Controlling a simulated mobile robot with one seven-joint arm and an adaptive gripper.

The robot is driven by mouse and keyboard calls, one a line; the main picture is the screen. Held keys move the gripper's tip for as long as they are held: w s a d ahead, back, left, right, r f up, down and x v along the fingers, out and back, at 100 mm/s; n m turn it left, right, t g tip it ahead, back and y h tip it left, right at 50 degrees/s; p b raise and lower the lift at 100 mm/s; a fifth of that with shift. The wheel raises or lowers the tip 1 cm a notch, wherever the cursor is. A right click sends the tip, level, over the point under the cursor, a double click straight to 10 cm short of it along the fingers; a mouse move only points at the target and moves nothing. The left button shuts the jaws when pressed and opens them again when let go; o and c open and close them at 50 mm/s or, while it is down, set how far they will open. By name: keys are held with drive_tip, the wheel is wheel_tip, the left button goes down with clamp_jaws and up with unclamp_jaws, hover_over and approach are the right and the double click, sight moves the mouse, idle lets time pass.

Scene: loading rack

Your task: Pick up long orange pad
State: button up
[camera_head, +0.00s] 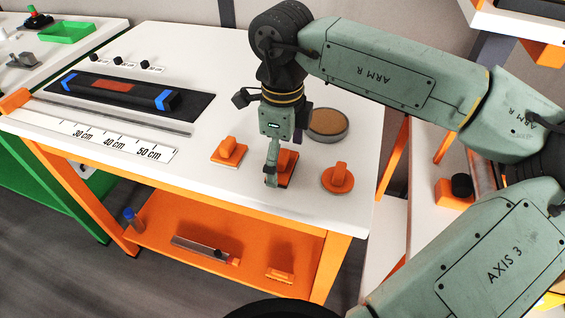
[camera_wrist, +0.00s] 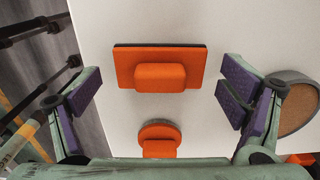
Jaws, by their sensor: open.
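A long orange pad with a raised block handle (camera_wrist: 160,55) lies flat on the white table. In the wrist view it sits ahead of and between the spread fingers of my gripper (camera_wrist: 167,100), touching neither. In the head view my gripper (camera_head: 271,172) points down in front of this pad (camera_head: 288,168), partly hiding it. The jaws are open and empty. A round orange pad (camera_head: 337,178) stands to the right; it also shows low between the fingers in the wrist view (camera_wrist: 158,139). A third orange pad (camera_head: 229,151) sits to the left.
A round brown-topped disc (camera_head: 328,122) stands behind my gripper. A dark tray (camera_head: 125,97) and a centimetre ruler (camera_head: 110,140) lie on the left. Several small black pieces (camera_head: 118,61) stand at the back. The lower orange shelf (camera_head: 215,240) holds loose items.

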drive_tip(key=shift+s, duration=0.1)
drive_tip(key=c, duration=1.7)
drive_tip(key=shift+c, duration=0.4)
